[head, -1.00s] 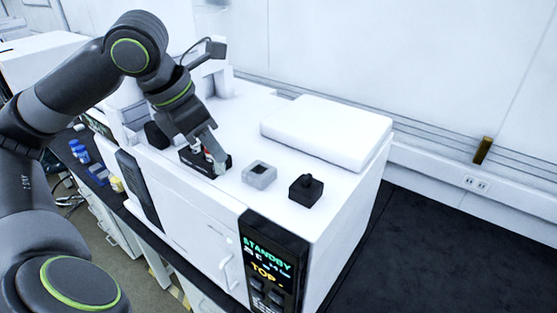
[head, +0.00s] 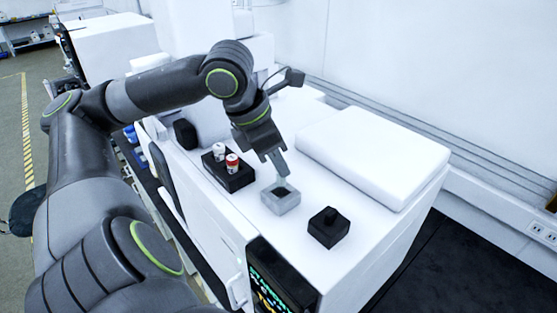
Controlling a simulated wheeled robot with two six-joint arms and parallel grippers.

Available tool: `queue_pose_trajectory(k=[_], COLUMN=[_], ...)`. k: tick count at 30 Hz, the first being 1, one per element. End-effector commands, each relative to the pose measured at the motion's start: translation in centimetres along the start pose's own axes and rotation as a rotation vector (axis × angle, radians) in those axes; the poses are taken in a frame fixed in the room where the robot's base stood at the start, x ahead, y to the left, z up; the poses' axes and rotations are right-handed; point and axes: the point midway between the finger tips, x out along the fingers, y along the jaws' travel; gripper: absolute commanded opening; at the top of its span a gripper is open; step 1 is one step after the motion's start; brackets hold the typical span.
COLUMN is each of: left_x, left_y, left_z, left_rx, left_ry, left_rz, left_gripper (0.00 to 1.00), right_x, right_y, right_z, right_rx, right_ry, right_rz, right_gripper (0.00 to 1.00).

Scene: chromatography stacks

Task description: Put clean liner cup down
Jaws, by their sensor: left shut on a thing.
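My left gripper (head: 279,171) points down over the light grey square block (head: 281,204), which has a dark square recess in its top. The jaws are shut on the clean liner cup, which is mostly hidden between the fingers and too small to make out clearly. I cannot tell whether the fingertips or cup touch the grey block. My right gripper is not in view.
The white instrument top (head: 290,238) carries these blocks. The instrument's front display (head: 268,290) is at the bottom.

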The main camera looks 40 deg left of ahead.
Motion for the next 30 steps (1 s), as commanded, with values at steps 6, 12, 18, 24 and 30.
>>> queue_pose_trajectory(k=[6,12,18,24,30], left_x=[1.5,3.7,4.2,4.4,4.5], left_y=[-0.1,-0.1,0.0,0.0,0.0], left_z=[-0.7,-1.5,-1.7,-1.8,-1.9], left_rx=[-0.001,-0.001,0.000,0.000,0.000], left_ry=[0.002,0.000,-0.002,-0.001,-0.001], left_rz=[-0.005,-0.005,0.000,0.000,0.000], left_gripper=[0.00,0.00,0.00,0.00,0.33], right_x=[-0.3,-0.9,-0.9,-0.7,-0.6], right_y=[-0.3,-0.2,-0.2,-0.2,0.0], right_z=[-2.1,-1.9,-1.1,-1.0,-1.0], right_rx=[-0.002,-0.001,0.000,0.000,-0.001], right_ry=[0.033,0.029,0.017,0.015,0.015], right_rz=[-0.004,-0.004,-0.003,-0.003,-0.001], right_gripper=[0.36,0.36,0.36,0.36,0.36])
